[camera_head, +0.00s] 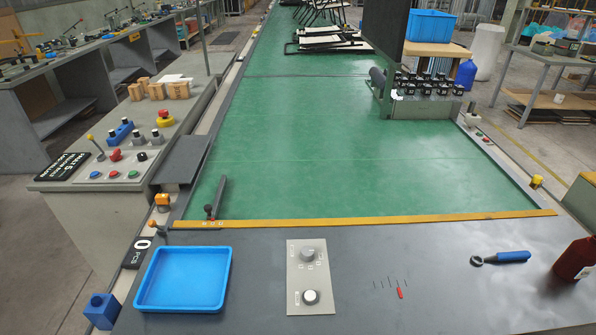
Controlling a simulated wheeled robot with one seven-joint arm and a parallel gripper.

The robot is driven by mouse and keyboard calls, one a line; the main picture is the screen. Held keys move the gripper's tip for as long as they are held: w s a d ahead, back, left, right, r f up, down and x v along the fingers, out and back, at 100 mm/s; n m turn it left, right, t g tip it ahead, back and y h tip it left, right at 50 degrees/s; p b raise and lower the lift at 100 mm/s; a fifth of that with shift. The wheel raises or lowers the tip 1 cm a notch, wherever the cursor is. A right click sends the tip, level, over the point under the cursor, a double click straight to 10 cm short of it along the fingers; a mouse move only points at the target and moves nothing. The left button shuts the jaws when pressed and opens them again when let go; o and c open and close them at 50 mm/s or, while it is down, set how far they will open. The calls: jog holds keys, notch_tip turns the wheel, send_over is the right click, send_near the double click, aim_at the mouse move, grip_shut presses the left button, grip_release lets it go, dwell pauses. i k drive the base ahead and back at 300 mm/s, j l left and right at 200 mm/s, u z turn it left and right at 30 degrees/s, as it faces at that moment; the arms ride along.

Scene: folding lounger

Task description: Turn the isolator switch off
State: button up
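No part carries a readable isolator label, so I cannot tell which control is the isolator switch. A pale grey plate (319,294) lies on the dark front table. It bears a grey rotary knob (309,255) at its far end and a white-topped round knob (311,297) at its near end. Small markings beside the knobs are too small to read. My gripper is not in view.
A blue tray (228,282) lies left of the plate. A red-tipped marker (401,294), a blue-handled tool (513,257) and a dark red bottle (574,260) lie or stand to the right. A button console (75,195) stands at left. The green belt (300,150) is mostly clear nearby.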

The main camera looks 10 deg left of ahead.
aim_at(115, 156)
jog(key=u, duration=1.85)
jog(key=i+j, duration=0.75)
jog(key=j, duration=0.25)
jog(key=i+j, duration=0.4)
jog(key=j, duration=0.15)
jog(key=i+j, duration=0.4)
jog(key=i+j+z, duration=0.1)
jog(key=i+j, duration=0.3)
jog(key=j, duration=0.2)
jog(key=i+z, duration=0.1)
jog(key=i, duration=0.6)
jog(key=i+j+z, duration=0.15)
jog(key=i, duration=0.55)
